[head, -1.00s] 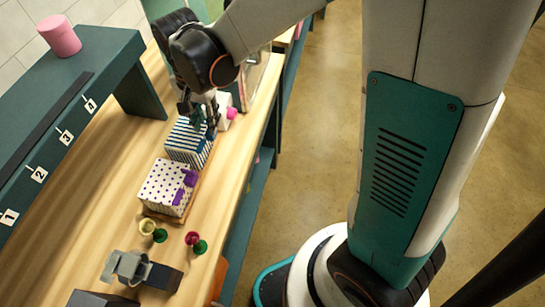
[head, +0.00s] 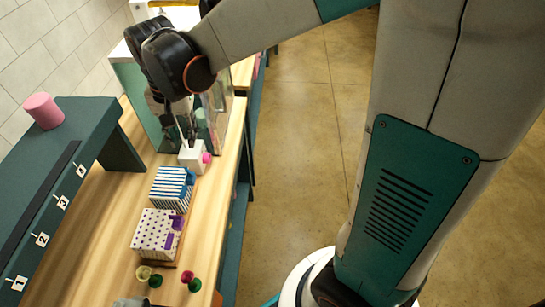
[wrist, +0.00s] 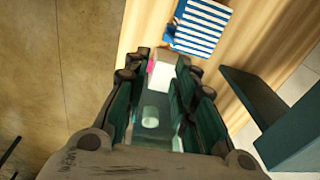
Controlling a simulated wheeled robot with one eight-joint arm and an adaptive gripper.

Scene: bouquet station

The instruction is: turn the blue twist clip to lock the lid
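The blue-and-white striped box (head: 168,190) stands on the wooden counter. Its blue clip (head: 190,179) is at the right edge of its top; the blue part also shows at the box's left in the wrist view (wrist: 171,38). The clip's exact turn is too small to tell. My gripper (head: 187,132) is beyond the striped box, above a small white box (head: 192,157) with a pink knob (head: 207,158). In the wrist view, my gripper's fingers (wrist: 165,80) are apart with nothing held; the white box shows between and past them.
A white box with purple dots (head: 155,232) and a purple clip (head: 178,222) stands nearer. Small yellow, green and red pieces lie in front of it. A dark green numbered shelf (head: 40,205) with a pink cylinder (head: 43,110) runs along the left. A clear-sided case (head: 222,110) stands behind.

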